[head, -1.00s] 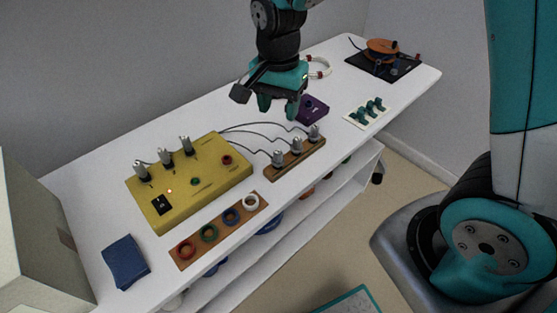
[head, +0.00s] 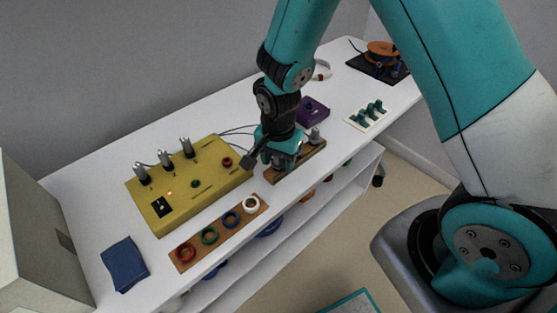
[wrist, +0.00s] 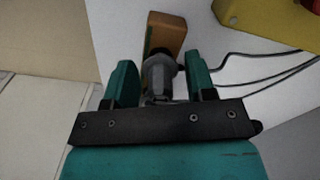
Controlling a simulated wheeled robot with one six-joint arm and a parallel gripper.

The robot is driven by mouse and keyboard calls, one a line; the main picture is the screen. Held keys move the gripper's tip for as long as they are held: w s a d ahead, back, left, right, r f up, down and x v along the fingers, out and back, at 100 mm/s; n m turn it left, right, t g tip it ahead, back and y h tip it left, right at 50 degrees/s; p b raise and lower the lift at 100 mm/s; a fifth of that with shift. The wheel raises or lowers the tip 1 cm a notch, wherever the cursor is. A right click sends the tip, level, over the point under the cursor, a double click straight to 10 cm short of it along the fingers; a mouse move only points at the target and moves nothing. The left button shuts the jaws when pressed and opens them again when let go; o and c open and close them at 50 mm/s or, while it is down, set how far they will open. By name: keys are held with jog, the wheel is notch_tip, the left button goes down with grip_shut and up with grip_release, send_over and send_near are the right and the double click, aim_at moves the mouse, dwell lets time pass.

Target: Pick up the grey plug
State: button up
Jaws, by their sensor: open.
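My gripper (head: 282,165) is low over the wooden block (head: 312,155), with its fingers open. In the wrist view a grey plug (wrist: 158,75) stands on the wooden block (wrist: 166,33), between the two green fingers of my gripper (wrist: 161,72), with a gap on each side. Another grey plug (head: 314,135) shows at the block's far end in the head view. The rest of the plugs on this block are hidden behind my gripper. Thin dark cables run from the block towards the yellow box.
The yellow box (head: 216,177) with several upright grey plugs stands left of my gripper. A board with coloured rings (head: 190,257) lies in front of it. A purple block (head: 310,108) and a white plate with green hooks (head: 352,120) are behind and right.

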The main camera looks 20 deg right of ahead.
jog(key=c, duration=0.8)
notch_tip(320, 180, up, 20)
jog(key=shift+p, duration=0.65)
notch_tip(320, 180, up, 4)
jog(key=p, duration=0.4)
jog(key=shift+a, duration=0.1)
